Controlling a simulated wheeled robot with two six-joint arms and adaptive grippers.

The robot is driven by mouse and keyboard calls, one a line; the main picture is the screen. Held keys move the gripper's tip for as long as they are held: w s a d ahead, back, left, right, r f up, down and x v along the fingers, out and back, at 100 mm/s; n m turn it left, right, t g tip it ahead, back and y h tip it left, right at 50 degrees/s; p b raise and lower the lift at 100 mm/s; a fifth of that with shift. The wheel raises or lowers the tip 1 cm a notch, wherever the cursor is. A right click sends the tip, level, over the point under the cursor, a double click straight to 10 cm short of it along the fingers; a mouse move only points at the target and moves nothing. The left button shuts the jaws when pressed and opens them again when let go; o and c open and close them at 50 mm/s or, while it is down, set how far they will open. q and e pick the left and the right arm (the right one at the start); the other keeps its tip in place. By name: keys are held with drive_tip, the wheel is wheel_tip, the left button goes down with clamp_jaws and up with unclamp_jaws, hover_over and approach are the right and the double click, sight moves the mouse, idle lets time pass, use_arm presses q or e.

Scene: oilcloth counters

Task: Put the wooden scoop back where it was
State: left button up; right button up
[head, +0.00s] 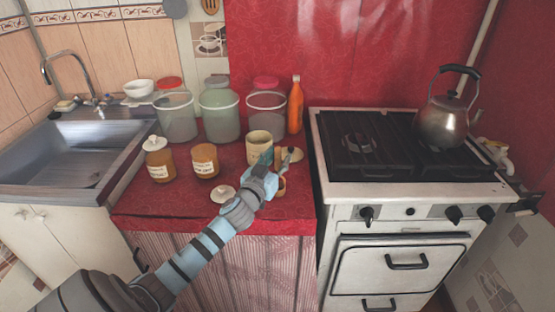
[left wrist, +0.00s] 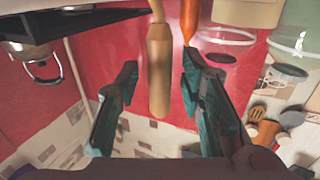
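The wooden scoop shows in the left wrist view as a pale brown handle (left wrist: 158,70) with a thin neck running up out of the top edge; its bowl is out of that view. My left gripper (head: 277,162) is over the front right of the red counter, beside the cream canister (head: 259,146). In the left wrist view its two dark teal fingers (left wrist: 163,95) are spread apart, one on each side of the handle, with a visible gap on both sides. In the head view the gripper hides most of the scoop. My right gripper is not in view.
Two labelled amber jars (head: 205,162), a white lid (head: 222,194), several large lidded canisters (head: 220,115) and an orange bottle (head: 295,105) crowd the counter. The stove (head: 410,150) with a kettle (head: 442,122) stands right, the sink (head: 70,150) left.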

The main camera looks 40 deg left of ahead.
use_arm(q)
drive_tip(key=v, duration=1.2)
